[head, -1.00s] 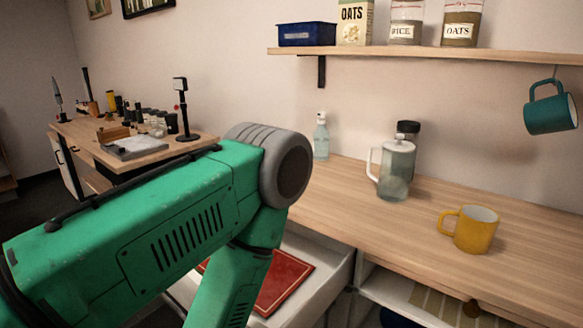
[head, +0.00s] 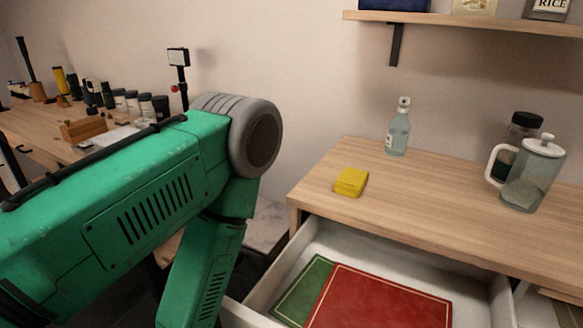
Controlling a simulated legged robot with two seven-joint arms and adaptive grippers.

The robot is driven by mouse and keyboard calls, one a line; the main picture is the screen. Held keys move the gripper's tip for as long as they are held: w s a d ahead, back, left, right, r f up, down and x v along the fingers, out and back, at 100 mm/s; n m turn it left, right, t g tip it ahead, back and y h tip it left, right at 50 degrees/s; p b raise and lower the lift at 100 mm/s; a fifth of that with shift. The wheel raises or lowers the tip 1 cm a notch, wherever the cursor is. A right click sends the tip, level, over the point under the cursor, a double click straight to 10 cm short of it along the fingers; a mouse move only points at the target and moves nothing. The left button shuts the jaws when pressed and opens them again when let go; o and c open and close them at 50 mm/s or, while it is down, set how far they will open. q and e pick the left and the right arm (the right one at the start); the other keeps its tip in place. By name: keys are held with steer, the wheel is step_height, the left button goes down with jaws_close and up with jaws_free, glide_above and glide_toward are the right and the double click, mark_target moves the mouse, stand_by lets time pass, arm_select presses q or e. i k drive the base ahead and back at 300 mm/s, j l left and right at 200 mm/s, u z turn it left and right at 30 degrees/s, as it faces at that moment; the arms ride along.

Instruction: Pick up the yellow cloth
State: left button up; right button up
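The yellow cloth (head: 351,182) is a small folded block near the left end of the wooden counter (head: 432,216). Nothing touches it. My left arm, green with a grey elbow joint, fills the left of the head view and bends downward. Its gripper is below the picture, out of sight. My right arm and gripper are not in view.
An open drawer (head: 270,291) below the counter holds a red book (head: 385,300) and a green book (head: 305,288). A spray bottle (head: 398,133), a glass pitcher (head: 530,178) and a dark-lidded jar (head: 524,122) stand behind and right of the cloth. A shelf (head: 450,22) hangs above.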

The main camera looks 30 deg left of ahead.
mark_target(352, 181)
steer(key=j+z, duration=0.15)
steer(key=j, duration=0.6)
steer(key=k+j+z, duration=0.15)
steer(key=j, duration=0.6)
